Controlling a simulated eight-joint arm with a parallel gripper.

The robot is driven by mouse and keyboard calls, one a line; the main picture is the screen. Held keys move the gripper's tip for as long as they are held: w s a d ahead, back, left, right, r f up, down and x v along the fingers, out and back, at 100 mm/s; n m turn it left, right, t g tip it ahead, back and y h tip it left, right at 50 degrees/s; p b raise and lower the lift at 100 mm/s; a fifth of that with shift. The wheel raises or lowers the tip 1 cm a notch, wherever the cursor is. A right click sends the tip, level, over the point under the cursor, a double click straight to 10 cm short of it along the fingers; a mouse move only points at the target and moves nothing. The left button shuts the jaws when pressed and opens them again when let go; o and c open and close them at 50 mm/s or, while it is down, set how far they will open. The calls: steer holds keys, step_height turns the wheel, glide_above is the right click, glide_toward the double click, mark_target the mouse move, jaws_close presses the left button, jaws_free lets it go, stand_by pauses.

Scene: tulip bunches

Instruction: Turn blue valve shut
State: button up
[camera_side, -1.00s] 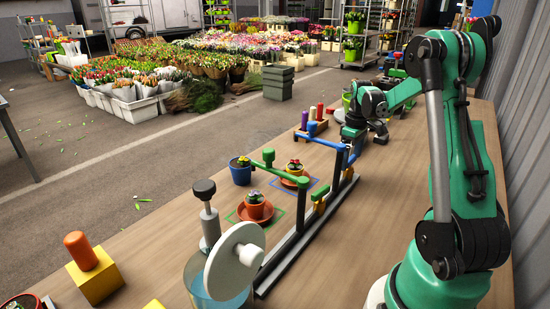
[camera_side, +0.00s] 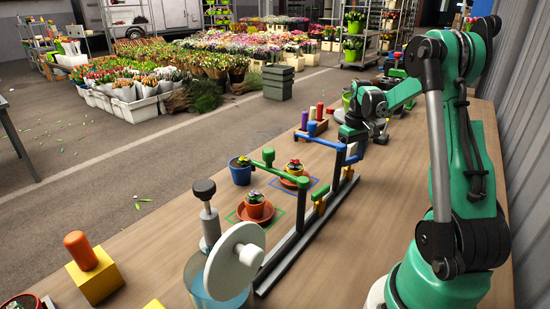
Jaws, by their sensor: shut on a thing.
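The blue pipe (camera_side: 339,168) stands on a dark rail and reaches left over a small orange flower pot. My gripper (camera_side: 355,146) is low at this blue part, at the far end of the rail. It is shut on the blue valve handle; the fingertips are small and partly hidden, so the exact grip and the handle's angle are hard to see.
Flower pots (camera_side: 255,205) sit left of the rail. A white disc with a knob (camera_side: 235,262) is in front. The table right of the rail is clear.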

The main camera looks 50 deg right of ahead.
mark_target(351, 158)
steer(key=m, duration=1.2)
steer(key=shift+m, duration=0.4)
stand_by(0.3)
steer(key=o, duration=1.2)
steer(key=shift+o, duration=0.2)
steer(key=shift+r, duration=0.1)
steer(key=shift+r, duration=2.75)
